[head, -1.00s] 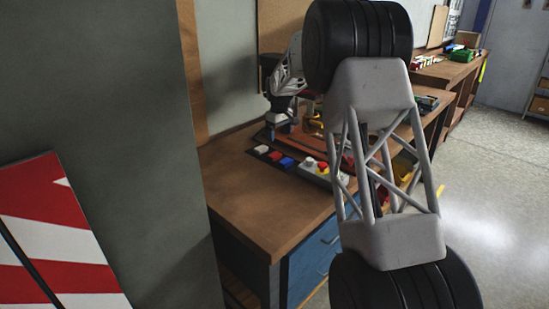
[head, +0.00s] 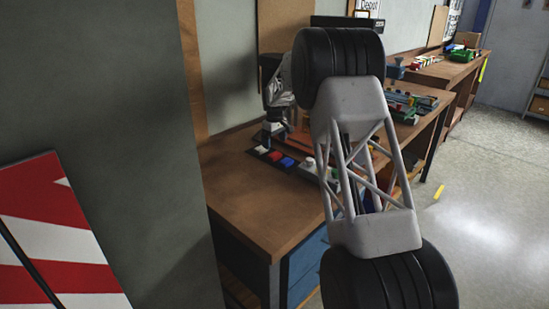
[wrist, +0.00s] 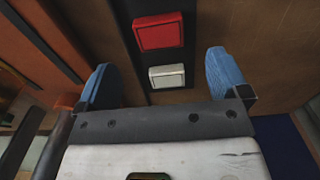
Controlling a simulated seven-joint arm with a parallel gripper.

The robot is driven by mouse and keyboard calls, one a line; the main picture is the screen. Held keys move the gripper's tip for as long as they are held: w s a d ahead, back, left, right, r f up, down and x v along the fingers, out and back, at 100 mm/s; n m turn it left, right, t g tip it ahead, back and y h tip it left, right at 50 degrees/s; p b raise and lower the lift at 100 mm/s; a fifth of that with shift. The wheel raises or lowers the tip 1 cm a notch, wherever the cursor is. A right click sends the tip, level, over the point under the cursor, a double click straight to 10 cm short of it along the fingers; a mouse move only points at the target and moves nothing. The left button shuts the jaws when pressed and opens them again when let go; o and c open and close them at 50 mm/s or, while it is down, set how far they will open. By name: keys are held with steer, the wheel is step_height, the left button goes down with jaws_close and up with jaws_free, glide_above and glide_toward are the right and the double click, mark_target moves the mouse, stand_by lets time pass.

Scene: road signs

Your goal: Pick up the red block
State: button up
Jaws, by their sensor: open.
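The red block (wrist: 158,32) lies flat on a dark strip near the top middle of the wrist view. A white block (wrist: 168,76) sits on the same strip, closer to my gripper. My gripper (wrist: 158,62) is open, with its two blue fingers apart and nothing held between them. The white block lies roughly between the fingers in the picture, and the red block is just beyond the fingertips. In the head view my gripper (head: 273,129) is above the back of the workbench, by the row holding the red block (head: 275,156).
A blue block (head: 287,162) shares the row on the wooden workbench (head: 240,198). The bench's front left is clear. A wall rises behind.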

mark_target(275, 154)
steer(key=shift+f, duration=0.6)
steer(key=shift+f, duration=2.6)
steer(key=c, duration=1.1)
